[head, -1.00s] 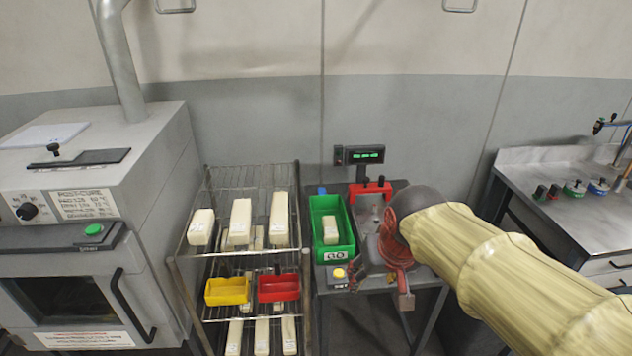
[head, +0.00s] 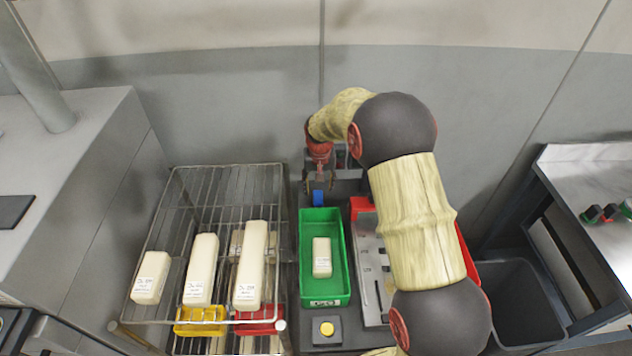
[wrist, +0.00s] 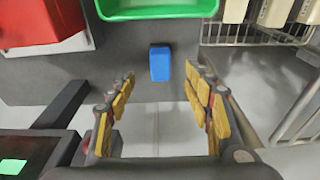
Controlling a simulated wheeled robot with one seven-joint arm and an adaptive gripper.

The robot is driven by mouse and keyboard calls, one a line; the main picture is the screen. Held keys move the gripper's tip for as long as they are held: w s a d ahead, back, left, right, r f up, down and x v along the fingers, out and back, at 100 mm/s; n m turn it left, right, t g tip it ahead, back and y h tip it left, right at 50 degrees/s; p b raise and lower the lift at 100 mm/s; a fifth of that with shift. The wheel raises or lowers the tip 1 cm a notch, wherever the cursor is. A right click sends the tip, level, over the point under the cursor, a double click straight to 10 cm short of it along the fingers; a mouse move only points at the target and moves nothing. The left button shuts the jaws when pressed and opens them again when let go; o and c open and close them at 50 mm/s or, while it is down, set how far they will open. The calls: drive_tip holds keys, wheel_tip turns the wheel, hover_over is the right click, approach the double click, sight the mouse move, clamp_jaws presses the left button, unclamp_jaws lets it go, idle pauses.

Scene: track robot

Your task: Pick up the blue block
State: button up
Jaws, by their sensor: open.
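The blue block (head: 319,198) stands on the grey bench top just behind the green bin, close to the wall side. In the wrist view the blue block (wrist: 160,64) lies ahead of and between my open fingers, near the bin's edge. My gripper (head: 320,185) is right at the block in the head view, pointing down. In the wrist view my gripper (wrist: 163,105) has its yellow-padded fingers spread wide, with nothing between the tips. Neither finger visibly touches the block.
The green bin (head: 309,265) with a cream block (head: 321,257) sits beside the blue block. A wire rack (head: 185,180) with cream blocks stands left. A red-and-grey fixture (head: 372,275) is right of the bin. A display post (wrist: 65,115) shows in the wrist view.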

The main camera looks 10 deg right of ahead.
sight(318, 195)
drive_tip(key=shift+w+d+f, duration=0.1)
drive_tip(key=shift+w+f, duration=0.4)
drive_tip(key=shift+f, duration=0.3)
drive_tip(key=f, duration=0.2)
drive_tip(key=f+b, duration=0.1)
drive_tip(key=f, duration=0.1)
drive_tip(key=w+f+b, duration=0.1)
drive_tip(key=f, duration=0.1)
drive_tip(key=shift+f, duration=0.35)
drive_tip(key=shift+s, duration=0.1)
drive_tip(key=shift+c, duration=1.1)
drive_tip(key=c, duration=1.1)
